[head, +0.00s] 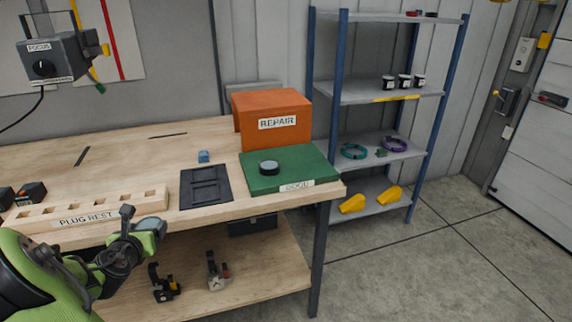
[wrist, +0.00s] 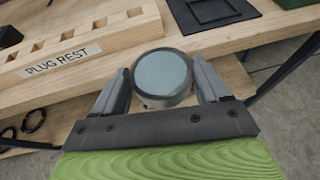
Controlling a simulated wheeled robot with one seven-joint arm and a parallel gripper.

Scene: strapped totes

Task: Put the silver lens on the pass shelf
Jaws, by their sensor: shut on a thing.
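My gripper (head: 146,236) is in front of the workbench's front edge, at the right end of the plug rest. In the wrist view my gripper (wrist: 161,80) is shut on a round lens (wrist: 162,74) with a grey-blue glass face and a pale silver-grey body. The lens sits between the two fingers, its face toward the wrist camera. In the head view the lens (head: 158,226) is partly hidden by the fingers. A blue-posted rack with grey shelves (head: 350,95) stands right of the bench. No label shows which of its shelves is the pass shelf.
The wooden plug rest (head: 120,203) and a black tray (head: 205,187) are near the bench front. Three dark jars (head: 404,81) stand on the rack. Floor is clear before it.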

